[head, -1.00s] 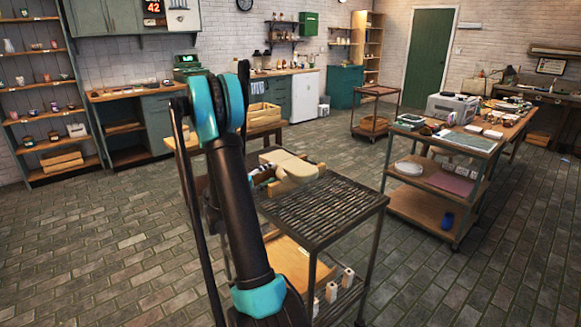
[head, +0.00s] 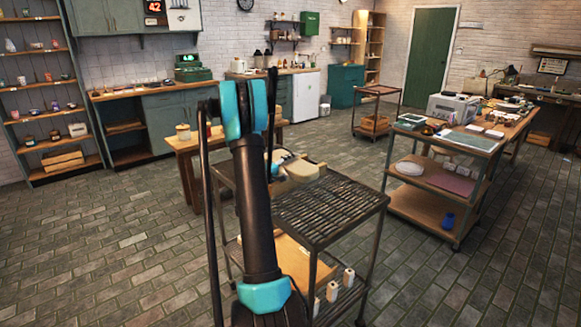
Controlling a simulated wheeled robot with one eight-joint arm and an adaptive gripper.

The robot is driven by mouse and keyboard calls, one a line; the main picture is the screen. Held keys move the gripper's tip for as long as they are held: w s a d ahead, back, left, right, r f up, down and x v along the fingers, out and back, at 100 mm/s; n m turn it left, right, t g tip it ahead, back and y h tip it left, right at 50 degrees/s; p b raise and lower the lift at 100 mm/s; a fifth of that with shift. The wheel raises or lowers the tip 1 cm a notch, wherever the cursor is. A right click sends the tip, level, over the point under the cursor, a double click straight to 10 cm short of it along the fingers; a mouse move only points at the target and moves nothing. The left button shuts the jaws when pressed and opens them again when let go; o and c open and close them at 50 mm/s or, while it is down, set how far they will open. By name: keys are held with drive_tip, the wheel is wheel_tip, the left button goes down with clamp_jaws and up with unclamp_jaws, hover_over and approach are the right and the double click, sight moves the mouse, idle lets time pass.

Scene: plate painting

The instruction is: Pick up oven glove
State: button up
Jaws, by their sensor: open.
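My gripper (head: 284,158) shows only in part, small and pale blue-white, just behind my raised arm. It is open and sits at the left end of the glove. My arm hides part of the gripper and the area left of it. I cannot tell whether the fingers touch the glove.
The cart's lower shelf holds a board and several white cylinders (head: 332,291). A wooden table (head: 189,146) stands behind my arm. A loaded work cart (head: 470,145) stands at right. Brick floor (head: 120,255) is clear at the front left.

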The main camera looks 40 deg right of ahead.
drive_tip(key=shift+d, duration=0.25)
clamp_jaws()
idle(0.3)
